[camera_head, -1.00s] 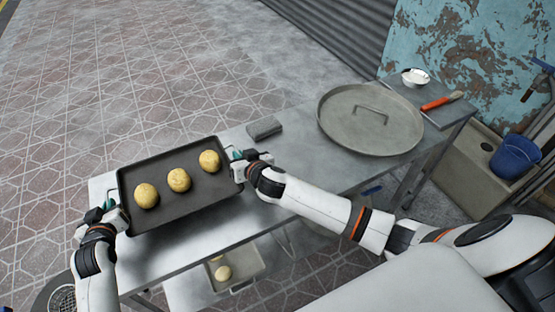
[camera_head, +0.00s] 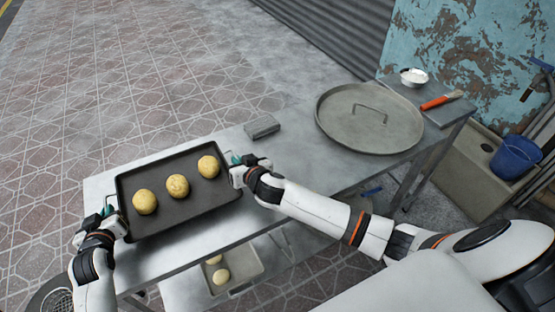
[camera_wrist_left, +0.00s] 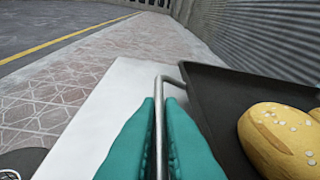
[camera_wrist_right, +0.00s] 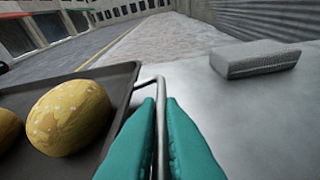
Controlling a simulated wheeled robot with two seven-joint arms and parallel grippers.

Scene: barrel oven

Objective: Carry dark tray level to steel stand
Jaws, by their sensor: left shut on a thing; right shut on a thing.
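The dark tray (camera_head: 190,216) carries three yellow seeded buns (camera_head: 177,186) in a row and is over the left end of the steel stand (camera_head: 240,225). It looks roughly level; I cannot tell whether it touches the top. My left gripper (camera_head: 110,217) is shut on the wire handle at the tray's left end, with teal fingers around the handle (camera_wrist_left: 159,125) in the left wrist view. My right gripper (camera_head: 238,168) is shut on the right-end handle (camera_wrist_right: 160,120), seen in the right wrist view.
A grey block (camera_head: 262,127) lies behind the tray's right end. A round steel lid (camera_head: 350,125), a white bowl (camera_head: 413,77) and a red-handled brush (camera_head: 440,101) are farther right. A lower tray (camera_head: 240,265) with buns sits underneath. A blue bucket (camera_head: 515,157) stands at right.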

